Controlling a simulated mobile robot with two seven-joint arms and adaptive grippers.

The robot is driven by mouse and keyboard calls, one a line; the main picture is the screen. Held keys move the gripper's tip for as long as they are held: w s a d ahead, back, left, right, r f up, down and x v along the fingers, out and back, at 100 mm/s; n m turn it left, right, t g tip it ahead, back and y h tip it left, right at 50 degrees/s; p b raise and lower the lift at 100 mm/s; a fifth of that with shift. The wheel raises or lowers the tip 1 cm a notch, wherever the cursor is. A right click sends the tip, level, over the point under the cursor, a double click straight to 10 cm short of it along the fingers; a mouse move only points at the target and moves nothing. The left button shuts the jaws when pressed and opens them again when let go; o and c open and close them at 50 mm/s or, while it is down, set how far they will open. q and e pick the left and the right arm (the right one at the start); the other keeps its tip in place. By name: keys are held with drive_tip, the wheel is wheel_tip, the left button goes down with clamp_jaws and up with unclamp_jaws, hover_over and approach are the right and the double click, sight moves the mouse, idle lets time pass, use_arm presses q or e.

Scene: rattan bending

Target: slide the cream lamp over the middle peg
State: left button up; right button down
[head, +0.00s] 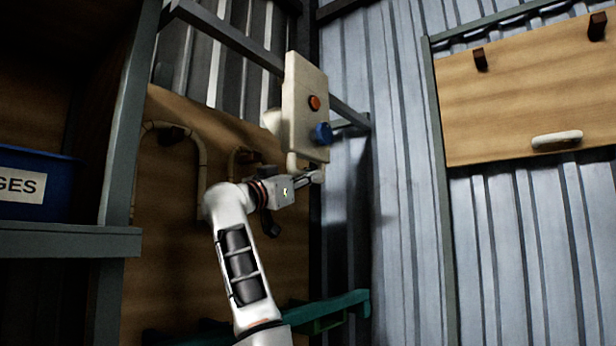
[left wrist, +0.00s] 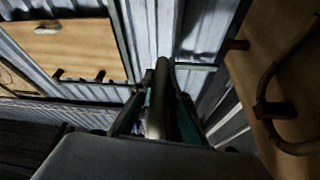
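My left gripper (head: 310,178) is raised in front of the wall corner, pointing right in the head view. In the left wrist view its fingers (left wrist: 163,85) are closed around a dull grey-brown rod (left wrist: 158,112) that runs away from the camera. I cannot make out a lamp for certain. A short cream stem (head: 292,162) shows just above the gripper; I cannot tell whether it is held. My right gripper is out of view.
A cream panel (head: 293,90) with orange and blue buttons hangs above the gripper. A second board (head: 530,95) on the right has dark pegs and a cream handle-shaped piece (head: 557,140). A blue bin (head: 35,170) stands on a shelf at left.

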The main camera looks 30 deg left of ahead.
use_arm(q)
clamp_jaws()
drive_tip(key=shift+w+r, duration=0.15)
drive_tip(key=shift+w, duration=0.15)
drive_tip(key=shift+w+d+p, duration=0.1)
drive_tip(key=shift+w+p, duration=0.2)
drive_tip(key=shift+w, duration=0.95)
drive_tip(key=o, duration=0.8)
unclamp_jaws()
drive_tip(key=shift+o, duration=0.2)
drive_tip(key=v, duration=1.2)
